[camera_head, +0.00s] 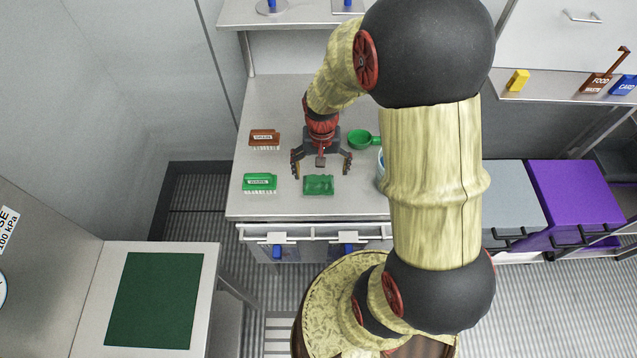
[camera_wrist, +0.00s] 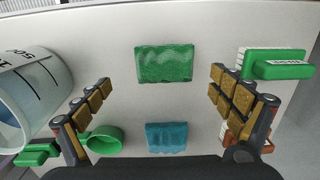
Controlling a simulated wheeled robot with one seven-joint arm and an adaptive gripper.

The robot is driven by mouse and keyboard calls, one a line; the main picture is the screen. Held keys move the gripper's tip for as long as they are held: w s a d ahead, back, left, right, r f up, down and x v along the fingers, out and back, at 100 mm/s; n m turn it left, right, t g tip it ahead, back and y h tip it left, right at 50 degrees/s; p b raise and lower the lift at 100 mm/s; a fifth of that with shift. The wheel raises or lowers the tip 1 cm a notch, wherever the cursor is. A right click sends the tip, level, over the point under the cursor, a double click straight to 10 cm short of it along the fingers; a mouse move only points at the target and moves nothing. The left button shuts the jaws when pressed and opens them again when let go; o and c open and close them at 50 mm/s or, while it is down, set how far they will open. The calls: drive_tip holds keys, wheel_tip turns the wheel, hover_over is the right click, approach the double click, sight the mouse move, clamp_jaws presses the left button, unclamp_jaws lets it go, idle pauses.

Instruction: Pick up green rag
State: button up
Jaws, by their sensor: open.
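The green rag (camera_head: 318,185) is a flat, crumpled rectangle lying on the grey counter near its front edge. It also shows whole in the wrist view (camera_wrist: 164,64), at upper middle. My gripper (camera_head: 321,168) is open and empty above the counter, just behind the rag in the head view. In the wrist view its two fingers (camera_wrist: 168,90) stand wide apart, with the rag beyond their tips and between their lines. No finger visibly touches the rag.
A blue rag (camera_wrist: 166,137) lies near the green one. A green brush (camera_head: 260,182) and a brown brush (camera_head: 264,138) lie left. A green scoop (camera_head: 360,139) and a white measuring container (camera_wrist: 38,92) stand on the other side. Counter between rag and green brush is clear.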

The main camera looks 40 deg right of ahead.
sight(319, 180)
drive_tip(key=f, duration=0.1)
drive_tip(key=f+b, duration=0.1)
drive_tip(key=f, duration=0.3)
drive_tip(key=shift+w+a, duration=0.3)
drive_tip(key=shift+c, duration=0.3)
drive_tip(key=shift+s, duration=0.1)
drive_tip(key=c, duration=1)
drive_tip(key=shift+s, duration=0.1)
drive_tip(key=c, duration=0.5)
drive_tip(key=shift+s+f, duration=0.1)
